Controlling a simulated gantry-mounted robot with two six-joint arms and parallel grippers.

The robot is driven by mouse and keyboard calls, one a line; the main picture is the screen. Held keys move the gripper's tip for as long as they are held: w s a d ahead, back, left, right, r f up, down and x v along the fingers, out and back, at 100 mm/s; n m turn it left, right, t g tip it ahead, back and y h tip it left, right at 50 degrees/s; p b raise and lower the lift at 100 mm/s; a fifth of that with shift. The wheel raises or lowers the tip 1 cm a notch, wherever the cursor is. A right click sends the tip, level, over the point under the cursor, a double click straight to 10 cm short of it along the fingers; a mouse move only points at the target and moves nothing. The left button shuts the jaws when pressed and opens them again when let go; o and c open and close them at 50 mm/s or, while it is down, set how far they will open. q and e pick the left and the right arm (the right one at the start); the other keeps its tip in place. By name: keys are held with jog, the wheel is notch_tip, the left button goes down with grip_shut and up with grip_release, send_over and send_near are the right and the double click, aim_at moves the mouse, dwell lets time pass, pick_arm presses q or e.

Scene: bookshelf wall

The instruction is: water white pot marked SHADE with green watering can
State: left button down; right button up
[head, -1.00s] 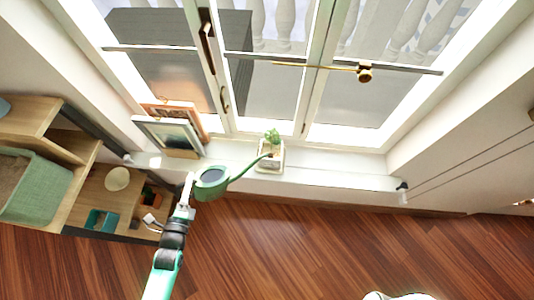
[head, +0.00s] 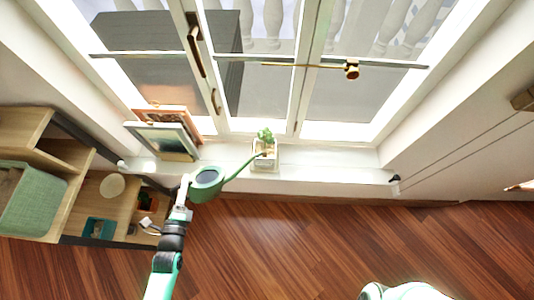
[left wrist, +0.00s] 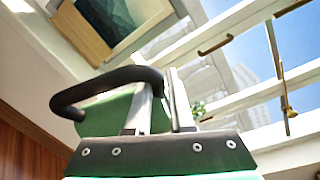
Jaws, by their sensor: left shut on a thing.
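The green watering can (head: 207,181) is held up in front of the window sill by my left gripper (head: 186,190). Its long spout points right, and the tip is at or over the white pot (head: 265,158) with a green plant (head: 265,138) on the sill. I cannot read a mark on the pot, and no water can be made out. In the left wrist view the fingers (left wrist: 158,108) are shut on the can's dark handle (left wrist: 105,85), with the green can body (left wrist: 105,115) behind. My right gripper is not in view.
Framed pictures (head: 165,138) lean on the sill (head: 325,172) left of the pot. A wooden shelf (head: 90,200) with a green basket (head: 32,200) stands at left. The sill right of the pot is clear.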

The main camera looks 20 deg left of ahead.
pick_arm(q)
jog(key=shift+w+r, duration=0.1)
jog(key=shift+r, duration=0.1)
jog(key=shift+d+r+p, duration=0.1)
jog(key=shift+r+p, duration=0.05)
jog(key=shift+p, duration=0.25)
dwell(0.6)
jog(key=shift+r+p, duration=0.2)
jog(key=shift+p, duration=0.4)
dwell(0.5)
jog(key=shift+w+r+p, duration=0.1)
jog(key=shift+r+p, duration=0.1)
jog(key=shift+p, duration=0.45)
